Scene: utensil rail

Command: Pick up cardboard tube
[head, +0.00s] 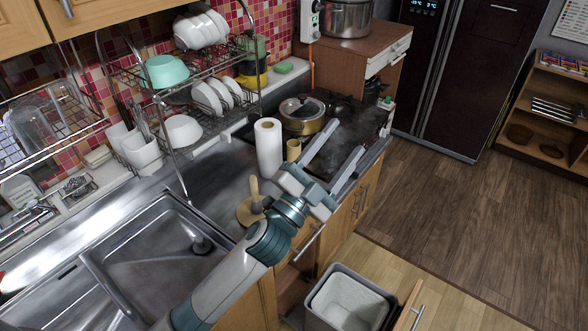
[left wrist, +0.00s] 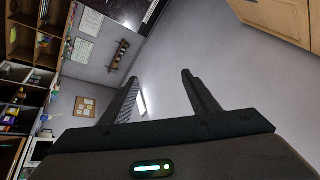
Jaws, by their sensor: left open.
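My left gripper (head: 349,136) is open and empty above the stove end of the counter, its fingers pointing up and to the right. It also shows open in the left wrist view (left wrist: 159,78), with nothing between the fingers. A short tan cylinder (head: 293,150) stands on the counter just left of the gripper's fingers, partly hidden by the gripper. It may be the cardboard tube; I cannot tell for sure. A round wooden stand (head: 248,211) with a light upright piece (head: 254,187) is beside my wrist, near the sink. My right gripper does not show.
A white paper towel roll (head: 269,148) stands beside the tan cylinder. A lidded pot (head: 302,115) sits on the stove behind. A dish rack (head: 205,90) is over the counter and a steel sink (head: 150,250) is at left. A grey bin (head: 345,302) is below the counter.

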